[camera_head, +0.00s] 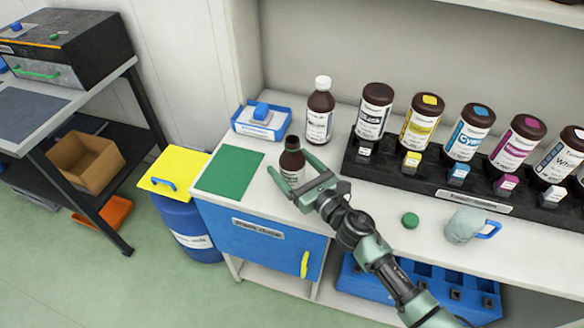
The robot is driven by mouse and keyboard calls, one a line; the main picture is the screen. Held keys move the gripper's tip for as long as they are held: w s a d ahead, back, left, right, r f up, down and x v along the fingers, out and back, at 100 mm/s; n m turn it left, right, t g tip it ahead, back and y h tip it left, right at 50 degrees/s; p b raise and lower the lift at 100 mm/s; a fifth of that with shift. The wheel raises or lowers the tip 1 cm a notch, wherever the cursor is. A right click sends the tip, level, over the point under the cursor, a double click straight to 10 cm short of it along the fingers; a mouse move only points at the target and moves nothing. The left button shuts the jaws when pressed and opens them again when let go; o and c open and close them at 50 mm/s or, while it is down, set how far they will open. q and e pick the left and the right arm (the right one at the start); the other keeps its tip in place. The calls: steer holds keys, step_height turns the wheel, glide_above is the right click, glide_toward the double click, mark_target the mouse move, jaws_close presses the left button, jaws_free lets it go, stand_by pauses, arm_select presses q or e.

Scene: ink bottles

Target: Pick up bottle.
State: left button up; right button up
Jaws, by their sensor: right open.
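A small brown bottle (292,158) with a white label stands upright on the white counter, at the edge of the green mat. Its top is dark and shows no white cap. My right gripper (289,162) reaches in from the lower right with its green fingers spread, one on each side of this bottle. The jaws are open; I cannot tell whether a finger touches the glass. A larger brown bottle with a white cap (319,110) stands just behind. My left gripper is not in view.
A black rack (430,181) of large labelled ink bottles fills the right of the counter. A green cap (410,220) and a grey mug with a blue handle (465,225) lie in front. A blue tray (241,127) stands behind the bare green mat (229,171).

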steer(key=c, duration=1.4)
steer(key=shift+c, duration=1.4)
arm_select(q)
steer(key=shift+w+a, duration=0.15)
arm_select(e)
steer(key=shift+r, duration=0.15)
arm_select(q)
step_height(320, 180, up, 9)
steer(key=p, duration=0.9)
arm_select(e)
step_height(320, 180, up, 20)
steer(key=shift+f, duration=0.2)
